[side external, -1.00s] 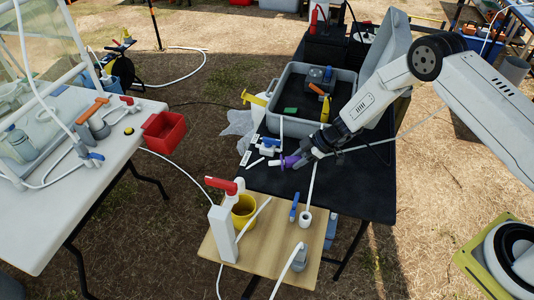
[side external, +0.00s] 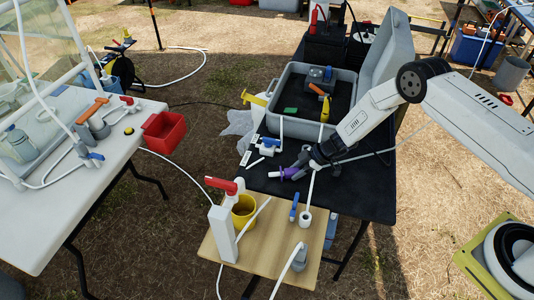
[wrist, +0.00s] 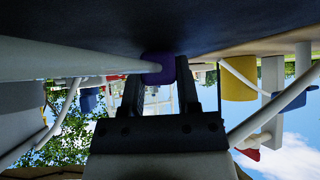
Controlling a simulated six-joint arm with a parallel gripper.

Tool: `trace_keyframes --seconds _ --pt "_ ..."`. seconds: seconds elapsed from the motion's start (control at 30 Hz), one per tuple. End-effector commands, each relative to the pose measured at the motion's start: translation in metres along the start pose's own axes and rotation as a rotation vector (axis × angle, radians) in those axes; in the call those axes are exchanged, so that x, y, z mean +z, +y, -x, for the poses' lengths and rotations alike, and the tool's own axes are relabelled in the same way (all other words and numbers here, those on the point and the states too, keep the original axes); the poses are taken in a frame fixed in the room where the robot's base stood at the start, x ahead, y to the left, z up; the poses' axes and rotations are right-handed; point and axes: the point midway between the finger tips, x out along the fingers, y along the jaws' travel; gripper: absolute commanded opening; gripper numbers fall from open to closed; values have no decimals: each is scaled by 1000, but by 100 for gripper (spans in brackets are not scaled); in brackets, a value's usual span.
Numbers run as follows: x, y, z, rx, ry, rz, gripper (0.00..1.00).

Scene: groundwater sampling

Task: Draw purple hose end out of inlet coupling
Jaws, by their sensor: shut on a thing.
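The purple hose end (side external: 289,172) is low over the black table top, with a short pale tip on its left. My gripper (side external: 298,166) is shut on it, coming in from the upper right. The wrist view also shows the purple piece (wrist: 158,68) between my two dark fingers (wrist: 159,85), with a pale tube running from it to the left. A white fitting with a blue handle (side external: 268,146) sits just behind and left; I cannot tell whether it is the inlet coupling. The purple piece appears apart from this fitting.
A grey bin (side external: 283,128) with tools stands behind on the black table (side external: 360,190). A white upright tube rises close to my gripper. A wooden board (side external: 262,255) in front carries a red-handled white stand (side external: 223,230) and a yellow cup (side external: 243,212).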

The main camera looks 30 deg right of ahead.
Motion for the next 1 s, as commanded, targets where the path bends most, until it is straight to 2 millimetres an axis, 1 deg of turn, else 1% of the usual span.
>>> trace_keyframes --seconds 0.6,0.63,0.67,0.7,0.73,1.0 --pt "3 0 -3 -1 0 -1 0" --pt "2 0 -2 -1 0 -1 50" --pt "2 0 -2 -1 0 -1 59" --pt "2 0 -2 -1 0 -1 72" --pt "2 0 -2 -1 0 -1 81" --pt "2 0 -2 -1 0 -1 81"
